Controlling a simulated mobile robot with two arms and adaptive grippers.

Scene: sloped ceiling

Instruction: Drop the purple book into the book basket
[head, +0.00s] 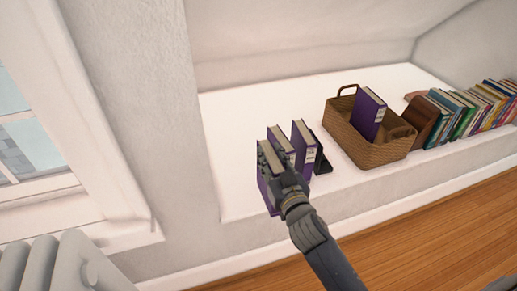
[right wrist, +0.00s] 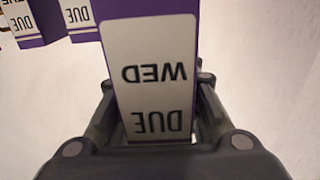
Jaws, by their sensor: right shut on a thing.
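My right gripper (head: 277,166) is shut on a purple book (head: 264,190) with pale page edges, held upright at the near left corner of the white ledge. In the right wrist view the held book's spine label (right wrist: 150,75) reads "WED DUE" upside down between the fingers. The book basket (head: 372,152), brown and woven, stands on the ledge to the right of the gripper. Another purple book (head: 369,112) stands upright inside it. My left gripper is not in view.
Two more purple books stand beside the held one, one (head: 304,149) next to a black bookend (head: 321,160). A row of coloured books (head: 465,112) with a brown bookend (head: 424,121) stands right of the basket. The ledge (head: 255,105) behind is clear.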

